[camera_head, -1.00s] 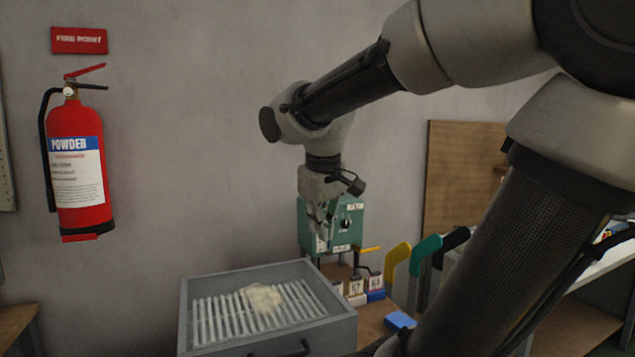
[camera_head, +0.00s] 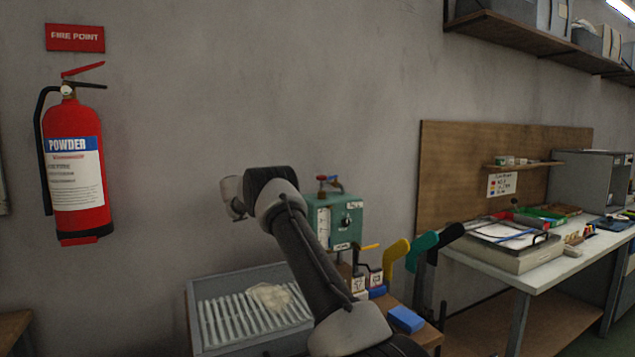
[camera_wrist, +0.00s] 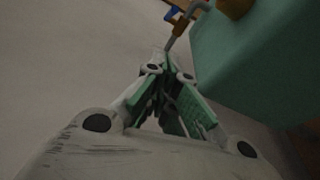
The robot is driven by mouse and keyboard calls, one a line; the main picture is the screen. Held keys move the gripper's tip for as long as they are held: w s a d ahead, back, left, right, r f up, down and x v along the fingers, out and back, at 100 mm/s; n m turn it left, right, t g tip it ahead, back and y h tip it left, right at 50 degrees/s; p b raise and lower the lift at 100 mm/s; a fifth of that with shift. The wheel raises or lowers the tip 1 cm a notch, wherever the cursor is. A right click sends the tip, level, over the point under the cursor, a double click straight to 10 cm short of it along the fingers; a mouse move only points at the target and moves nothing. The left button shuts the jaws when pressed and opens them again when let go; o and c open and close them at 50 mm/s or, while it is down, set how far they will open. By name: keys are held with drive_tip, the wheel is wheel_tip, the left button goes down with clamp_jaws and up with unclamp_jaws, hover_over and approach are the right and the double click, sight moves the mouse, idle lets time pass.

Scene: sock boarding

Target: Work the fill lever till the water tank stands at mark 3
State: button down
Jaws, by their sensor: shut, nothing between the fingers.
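A green box (camera_head: 350,218) with a pale upright gauge strip (camera_head: 323,226) and a dark knob (camera_head: 346,220) stands by the wall; I take it as the water tank. Its level and marks are too small to read. A red-handled fitting (camera_head: 329,184) sits on its top. A yellow lever (camera_head: 369,247) sticks out low at its right; I cannot tell which is the fill lever. In the wrist view my gripper (camera_wrist: 169,72) is shut and empty, beside the green box (camera_wrist: 250,55).
A grey slatted tray (camera_head: 215,285) with a cream cloth (camera_head: 270,296) stands below my arm. A fire extinguisher (camera_head: 75,165) hangs at left.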

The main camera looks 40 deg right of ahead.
drive_tip(key=shift+h, duration=0.4)
drive_tip(key=d, duration=0.6)
drive_tip(key=w+d+f, duration=0.1)
drive_tip(key=d, duration=0.3)
drive_tip(key=shift+d+r, duration=0.1)
drive_tip(key=shift+d, duration=0.15)
drive_tip(key=shift+s+d+r, duration=0.15)
drive_tip(key=shift+s, duration=0.5)
drive_tip(key=shift+s+d+r, duration=0.1)
drive_tip(key=shift+s, duration=0.5)
drive_tip(key=shift+s+d+r, duration=0.15)
drive_tip(key=shift+s, duration=0.5)
drive_tip(key=shift+s+d, duration=0.15)
drive_tip(key=shift+s, duration=0.85)
drive_tip(key=shift+w, duration=0.1)
drive_tip(key=shift+a, duration=0.2)
